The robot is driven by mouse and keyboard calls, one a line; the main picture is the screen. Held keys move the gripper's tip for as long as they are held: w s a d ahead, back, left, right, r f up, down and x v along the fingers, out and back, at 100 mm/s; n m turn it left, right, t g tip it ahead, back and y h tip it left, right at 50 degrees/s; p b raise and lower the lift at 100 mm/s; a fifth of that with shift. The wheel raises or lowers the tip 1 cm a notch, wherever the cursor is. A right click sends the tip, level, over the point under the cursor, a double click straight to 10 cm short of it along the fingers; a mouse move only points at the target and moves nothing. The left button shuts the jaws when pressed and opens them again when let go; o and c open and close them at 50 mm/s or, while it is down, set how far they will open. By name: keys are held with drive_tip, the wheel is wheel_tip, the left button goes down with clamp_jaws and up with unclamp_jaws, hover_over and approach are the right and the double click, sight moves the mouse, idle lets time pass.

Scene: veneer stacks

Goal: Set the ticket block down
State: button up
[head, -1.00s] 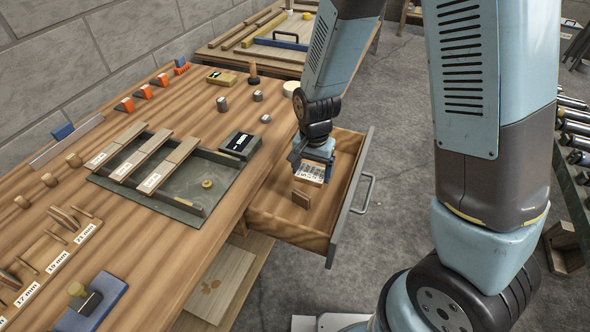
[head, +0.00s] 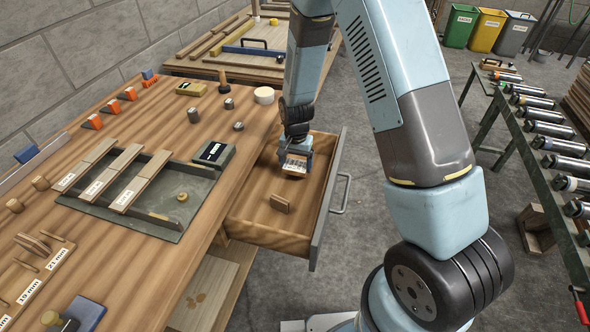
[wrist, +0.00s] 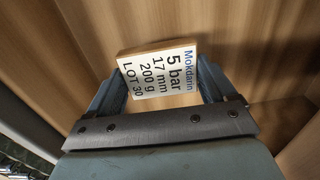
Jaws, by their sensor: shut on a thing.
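The ticket block (wrist: 160,74) is a small wooden block with a white printed face reading "Mokdarin, 5 bar, 17 mm, 200 g, LOT 30". My gripper (wrist: 160,88) is shut on it, one finger on each side, in the wrist view. In the head view the block (head: 293,167) hangs under my gripper (head: 296,158), inside the open drawer (head: 262,222) towards its far end. Whether the block touches the drawer floor I cannot tell.
The workbench (head: 150,255) to the left carries a dark tray (head: 178,208) with wooden strips and a dark labelled box (head: 214,153). A roller rack (head: 535,165) stands at the right.

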sight(296, 163)
drive_tip(key=shift+w+f, duration=0.25)
drive_tip(key=shift+f, duration=0.05)
drive_tip(key=shift+w+d+f, duration=0.1)
drive_tip(key=shift+f, duration=1.45)
drive_tip(key=o, duration=1)
drive_tip(key=shift+f, duration=0.1)
drive_tip(key=shift+c, duration=0.2)
wheel_tip(296, 163, up, 12)
drive_tip(key=shift+r, duration=0.2)
